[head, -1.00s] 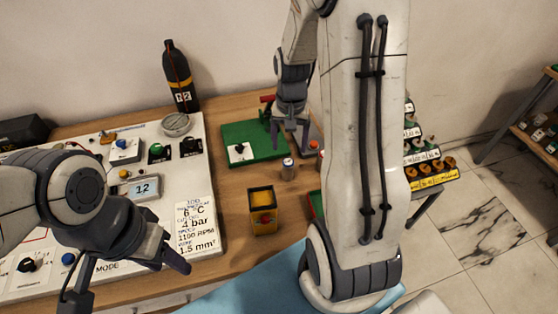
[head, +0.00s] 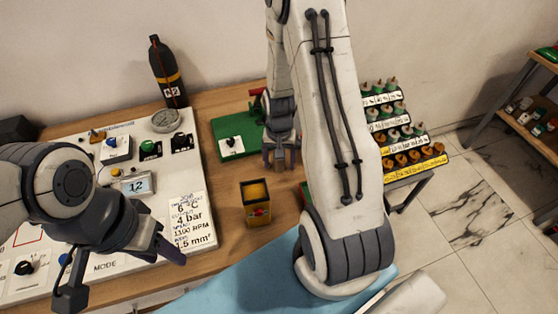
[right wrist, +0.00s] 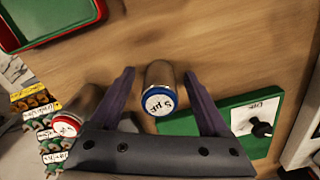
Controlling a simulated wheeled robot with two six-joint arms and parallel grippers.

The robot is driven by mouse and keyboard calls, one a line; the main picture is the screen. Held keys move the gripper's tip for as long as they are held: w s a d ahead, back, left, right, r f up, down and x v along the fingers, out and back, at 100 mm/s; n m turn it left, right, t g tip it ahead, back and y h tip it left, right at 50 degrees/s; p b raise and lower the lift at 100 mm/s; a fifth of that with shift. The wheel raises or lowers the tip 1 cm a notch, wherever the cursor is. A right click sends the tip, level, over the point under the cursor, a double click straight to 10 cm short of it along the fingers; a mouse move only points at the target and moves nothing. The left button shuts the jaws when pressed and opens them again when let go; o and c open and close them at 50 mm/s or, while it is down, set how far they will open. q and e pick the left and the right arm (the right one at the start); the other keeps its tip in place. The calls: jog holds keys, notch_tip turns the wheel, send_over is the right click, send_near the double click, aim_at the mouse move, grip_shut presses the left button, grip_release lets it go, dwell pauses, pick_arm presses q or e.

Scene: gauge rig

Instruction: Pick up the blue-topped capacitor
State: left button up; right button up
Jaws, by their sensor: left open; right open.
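The blue-topped capacitor (right wrist: 160,92) is a small metal cylinder with a blue-rimmed white label reading about "5 µF". In the right wrist view it stands between the two fingers of my right gripper (right wrist: 158,88), which is open, with visible gaps on both sides. In the head view my right gripper (head: 282,158) is low over the table behind my right forearm, and the capacitor is mostly hidden there. My left gripper (head: 170,250) is open and empty over the front of the white panel.
A red-topped cylinder (right wrist: 68,125) stands beside the gripper. A green board with a knob (right wrist: 235,120) is on the other side. A green-lined red tray (right wrist: 50,18) lies nearby. A yellow-black box (head: 256,203), the white gauge panel (head: 190,215) and a dark bottle (head: 167,72) surround the spot.

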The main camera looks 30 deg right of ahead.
grip_shut()
jog(key=shift+r, duration=0.15)
jog(key=shift+r, duration=0.3)
jog(key=r, duration=0.2)
jog(key=r+b, duration=0.1)
jog(key=shift+s+d+r, duration=0.2)
jog(key=shift+s+r, duration=0.1)
jog(key=shift+r, duration=0.05)
jog(key=s+d+r+b, duration=0.1)
jog(key=s+d+r, duration=0.3)
jog(key=s, duration=0.6)
notch_tip(320, 180, up, 2)
jog(key=shift+d+r, duration=0.2)
jog(key=shift+d, duration=0.15)
